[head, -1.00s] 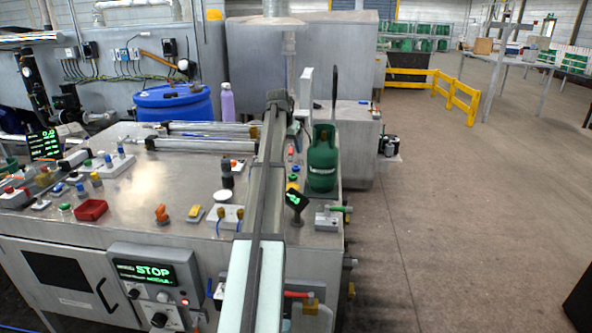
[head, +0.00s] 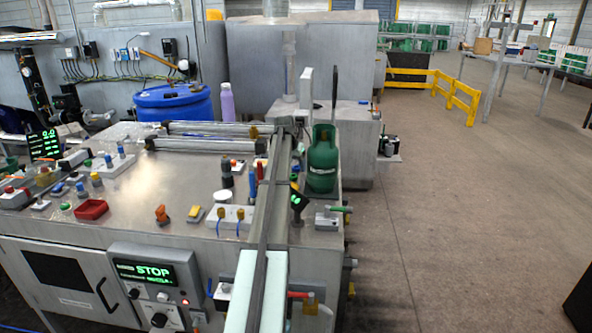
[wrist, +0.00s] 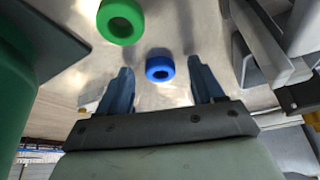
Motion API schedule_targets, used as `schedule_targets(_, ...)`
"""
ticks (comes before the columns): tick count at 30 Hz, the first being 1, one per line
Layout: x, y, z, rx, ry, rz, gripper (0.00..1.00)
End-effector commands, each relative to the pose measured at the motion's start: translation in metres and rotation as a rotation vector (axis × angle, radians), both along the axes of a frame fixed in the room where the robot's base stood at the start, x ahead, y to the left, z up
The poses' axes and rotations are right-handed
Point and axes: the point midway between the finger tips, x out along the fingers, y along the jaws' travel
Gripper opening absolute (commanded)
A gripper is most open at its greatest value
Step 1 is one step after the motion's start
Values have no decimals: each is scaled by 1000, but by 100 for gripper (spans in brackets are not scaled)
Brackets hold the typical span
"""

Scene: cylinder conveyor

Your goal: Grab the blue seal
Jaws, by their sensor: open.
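The blue seal (wrist: 160,69) is a small ring lying on the metal worktop in the wrist view. My gripper (wrist: 161,65) is open, with one finger on each side of the seal as seen from the wrist. The seal appears between the fingertips with gaps on both sides, and the height gap cannot be judged. The green seal (wrist: 120,21), a larger ring, lies to the upper left of the blue one.
A green gas cylinder (head: 322,160) stands close to the right of my arm; its side fills the wrist view's left edge (wrist: 14,75). A small green-lit display (head: 298,199) stands near the arm. Grey metal parts (wrist: 262,45) lie right of the fingers. The worktop (head: 185,180) has open room at left.

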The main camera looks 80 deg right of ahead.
Motion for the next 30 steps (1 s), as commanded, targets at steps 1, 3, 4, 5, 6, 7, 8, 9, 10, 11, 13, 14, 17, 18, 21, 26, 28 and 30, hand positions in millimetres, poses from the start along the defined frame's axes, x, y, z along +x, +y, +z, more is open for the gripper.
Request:
schedule_targets(1, 0, 0, -1, 0, 0, 0, 67)
schedule_targets(3, 0, 0, 0, 0, 0, 0, 67)
schedule_targets(4, 0, 0, 0, 0, 0, 0, 67)
schedule_targets(5, 0, 0, 0, 0, 0, 0, 67)
schedule_targets(6, 0, 0, 0, 0, 0, 0, 64)
schedule_targets(7, 0, 0, 0, 0, 0, 0, 61)
schedule_targets(8, 0, 0, 0, 0, 0, 0, 58)
schedule_targets(9, 0, 0, 0, 0, 0, 0, 54)
schedule_targets(10, 0, 0, 0, 0, 0, 0, 52)
schedule_targets(11, 0, 0, 0, 0, 0, 0, 49)
schedule_targets(13, 0, 0, 0, 0, 0, 0, 42)
schedule_targets(14, 0, 0, 0, 0, 0, 0, 39)
schedule_targets(17, 0, 0, 0, 0, 0, 0, 29)
schedule_targets(18, 0, 0, 0, 0, 0, 0, 26)
schedule_targets(21, 0, 0, 0, 0, 0, 0, 16)
schedule_targets(26, 0, 0, 0, 0, 0, 0, 7)
schedule_targets(28, 0, 0, 0, 0, 0, 0, 7)
schedule_targets(30, 0, 0, 0, 0, 0, 0, 7)
